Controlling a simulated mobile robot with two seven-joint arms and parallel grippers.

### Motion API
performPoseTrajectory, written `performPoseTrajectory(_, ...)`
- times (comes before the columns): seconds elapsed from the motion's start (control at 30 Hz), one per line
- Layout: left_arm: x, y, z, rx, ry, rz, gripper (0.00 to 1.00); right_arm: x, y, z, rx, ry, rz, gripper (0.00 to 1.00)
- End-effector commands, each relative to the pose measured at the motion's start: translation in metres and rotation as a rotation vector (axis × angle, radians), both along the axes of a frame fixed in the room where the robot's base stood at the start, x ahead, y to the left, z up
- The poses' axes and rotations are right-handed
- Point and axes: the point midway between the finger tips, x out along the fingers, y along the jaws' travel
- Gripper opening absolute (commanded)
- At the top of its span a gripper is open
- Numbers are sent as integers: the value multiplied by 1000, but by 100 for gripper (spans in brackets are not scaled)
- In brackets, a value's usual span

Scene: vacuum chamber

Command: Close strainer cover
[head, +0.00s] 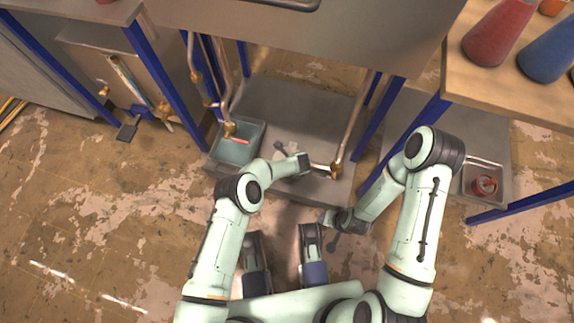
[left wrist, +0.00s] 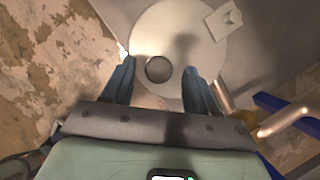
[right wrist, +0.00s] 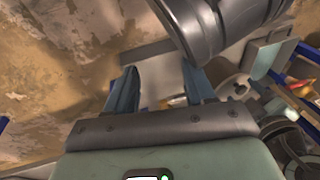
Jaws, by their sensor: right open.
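A pale round disc (left wrist: 185,45) with a dark round opening lies ahead of my left gripper (left wrist: 160,75) in the left wrist view. A small angular tab (left wrist: 223,20) shows at its upper right edge. I cannot tell for sure whether this disc is the strainer cover. The left gripper's two fingers are apart, one on each side of the opening, with nothing seen held. In the head view my left gripper (head: 303,164) is over the low grey platform, beside a metal pipe (head: 338,165). My right gripper (right wrist: 160,75) is open and empty; it also shows low in the head view (head: 326,217).
A grey-green bin (head: 232,153) with a red item stands left on the low platform (head: 270,95). Blue table legs (head: 375,150) and copper-coloured pipes (head: 222,85) stand nearby. A tray (head: 470,190) holding a red object is at right. Open floor lies at left.

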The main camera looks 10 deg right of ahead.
Motion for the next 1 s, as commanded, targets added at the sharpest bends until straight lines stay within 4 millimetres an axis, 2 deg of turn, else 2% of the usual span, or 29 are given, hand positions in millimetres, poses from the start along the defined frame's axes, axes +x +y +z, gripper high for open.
performPoseTrajectory(0.17, -1, 0, 6, 1, -1, -1, 58, 4, 1, 5, 0, -14, 1, 54)
performPoseTrajectory(0.37, -11, -5, 37, 0, -2, -3, 58, 24, 6, 34, 0, -86, 7, 54)
performPoseTrajectory(0.5, -24, -10, 70, 0, -2, -4, 58, -5, 19, 48, 35, -9, 33, 54)
performPoseTrajectory(0.7, -38, -14, 105, 1, -2, -2, 58, -29, 31, 63, 67, 56, 58, 54)
performPoseTrajectory(0.8, -43, -16, 116, 0, -1, -1, 58, -36, 35, 67, 77, 73, 65, 54)
performPoseTrajectory(1.0, -48, -18, 124, -1, 0, 0, 58, -41, 37, 70, 83, 89, 71, 54)
